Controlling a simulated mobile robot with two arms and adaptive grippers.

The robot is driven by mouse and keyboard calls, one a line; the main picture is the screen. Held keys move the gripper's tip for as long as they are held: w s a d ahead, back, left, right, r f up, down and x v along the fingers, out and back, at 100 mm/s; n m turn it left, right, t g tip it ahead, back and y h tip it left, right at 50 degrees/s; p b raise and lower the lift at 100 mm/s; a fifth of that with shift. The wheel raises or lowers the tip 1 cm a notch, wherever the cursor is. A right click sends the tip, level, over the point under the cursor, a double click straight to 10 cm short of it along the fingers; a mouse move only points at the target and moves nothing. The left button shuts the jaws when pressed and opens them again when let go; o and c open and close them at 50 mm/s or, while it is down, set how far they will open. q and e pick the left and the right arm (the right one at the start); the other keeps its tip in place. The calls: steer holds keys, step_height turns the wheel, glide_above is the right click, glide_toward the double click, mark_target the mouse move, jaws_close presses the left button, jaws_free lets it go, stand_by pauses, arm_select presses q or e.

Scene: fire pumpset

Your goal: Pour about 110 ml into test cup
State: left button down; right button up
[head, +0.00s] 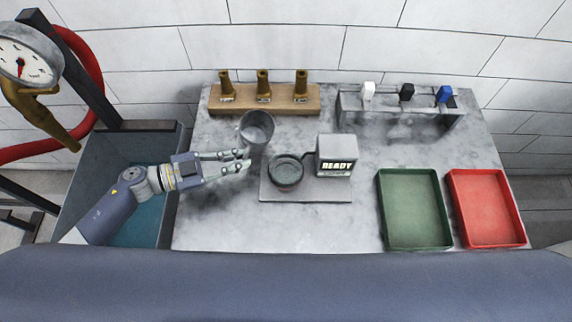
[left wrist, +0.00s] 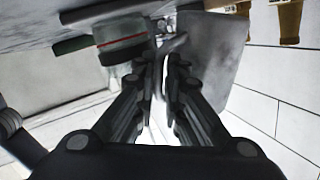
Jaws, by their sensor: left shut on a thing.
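A grey metal jug (head: 256,130) is on the left of the worktop, behind and left of the test cup. My left gripper (head: 246,158) is at its near side, shut on the jug, apparently by its handle; the fingers hide the exact grip. In the left wrist view the gripper (left wrist: 166,75) has its fingers close together beside the jug (left wrist: 207,55). The test cup (head: 286,172) stands on the plate of a small device, right of my fingertips. It also shows in the left wrist view as a clear cup with a red line (left wrist: 122,46). My right gripper is not in view.
The device's display box (head: 337,155) reads READY. A wooden rack (head: 265,110) with brass nozzles stands behind. Right are a grey stand (head: 400,125) with coloured knobs, a green tray (head: 414,210) and a red tray (head: 486,208). A blue-floored tank (head: 150,225) lies left.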

arm_select(q)
steer(key=shift+w+a+r+n+h+p, duration=0.15)
steer(key=shift+a+r+n+h, duration=0.1)
steer(key=shift+r+n, duration=0.3)
steer(key=shift+w+a+r+n+h+p, duration=0.1)
steer(key=shift+w+r+n+h, duration=0.15)
steer(key=shift+r+n, duration=0.25)
steer(key=shift+w+a+r+n+h+p, duration=0.1)
steer(key=shift+a+r+n+h+p, duration=0.15)
steer(key=shift+r+n, duration=0.3)
